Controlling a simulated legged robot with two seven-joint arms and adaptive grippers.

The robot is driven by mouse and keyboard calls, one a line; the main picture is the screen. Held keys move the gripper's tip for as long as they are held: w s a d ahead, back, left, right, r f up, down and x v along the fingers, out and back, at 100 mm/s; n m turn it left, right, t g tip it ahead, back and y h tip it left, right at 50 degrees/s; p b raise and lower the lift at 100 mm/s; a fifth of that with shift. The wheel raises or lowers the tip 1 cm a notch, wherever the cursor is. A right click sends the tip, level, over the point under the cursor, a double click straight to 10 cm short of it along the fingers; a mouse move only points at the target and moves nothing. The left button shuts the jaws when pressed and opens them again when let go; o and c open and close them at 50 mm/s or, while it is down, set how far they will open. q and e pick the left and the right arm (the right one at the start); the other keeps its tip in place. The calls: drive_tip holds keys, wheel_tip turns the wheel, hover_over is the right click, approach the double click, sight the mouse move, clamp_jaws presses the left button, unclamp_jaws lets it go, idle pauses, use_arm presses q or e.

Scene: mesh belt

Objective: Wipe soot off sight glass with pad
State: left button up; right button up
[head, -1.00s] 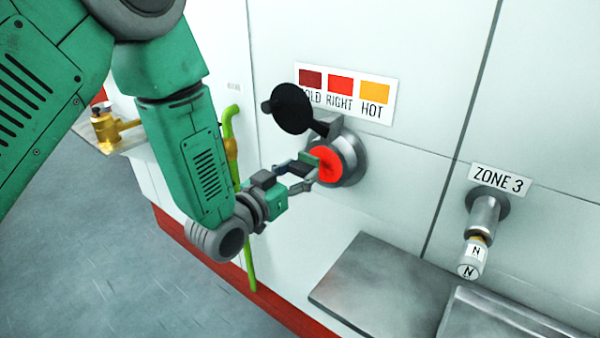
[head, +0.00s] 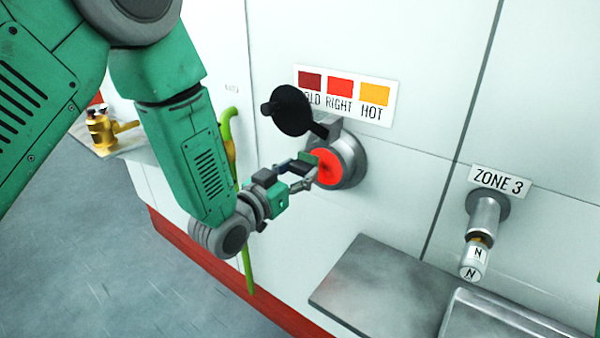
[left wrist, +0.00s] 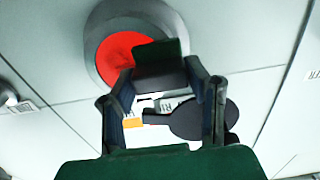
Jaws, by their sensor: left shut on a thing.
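The sight glass (head: 329,170) is a glowing red disc in a grey metal ring on the white wall; it also shows in the left wrist view (left wrist: 112,58). Its black round cover (head: 290,110) is swung open, up and to the left. My left gripper (head: 302,172) is shut on a dark green pad (left wrist: 160,62). The pad is at the glass and hides part of it; I cannot tell whether they touch. The visible red looks mostly even, with no clear soot. My right gripper is not in view.
A colour label (head: 345,94) sits above the glass. A ZONE 3 fitting (head: 484,225) sticks out at the right. A grey metal shelf (head: 370,285) juts out below. A green pipe (head: 228,125) and a brass fitting (head: 101,128) are at the left.

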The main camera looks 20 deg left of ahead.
sight(338, 172)
use_arm(q)
drive_tip(key=shift+w+a, duration=0.1)
drive_tip(key=shift+w, duration=0.15)
drive_tip(key=shift+s+d, duration=0.4)
drive_tip(key=shift+d, duration=0.75)
drive_tip(key=shift+s+d, duration=0.45)
drive_tip(key=shift+d, duration=0.65)
drive_tip(key=shift+s+d, duration=0.4)
drive_tip(key=shift+d, duration=0.75)
drive_tip(key=shift+a, duration=0.1)
drive_tip(key=shift+w+a, duration=0.4)
drive_tip(key=shift+a, duration=0.65)
drive_tip(key=shift+w+a, duration=0.4)
drive_tip(key=shift+a, duration=0.7)
drive_tip(key=shift+w+a, duration=0.4)
drive_tip(key=shift+a, duration=0.65)
drive_tip(key=shift+s, duration=0.1)
drive_tip(key=shift+v, duration=2.9)
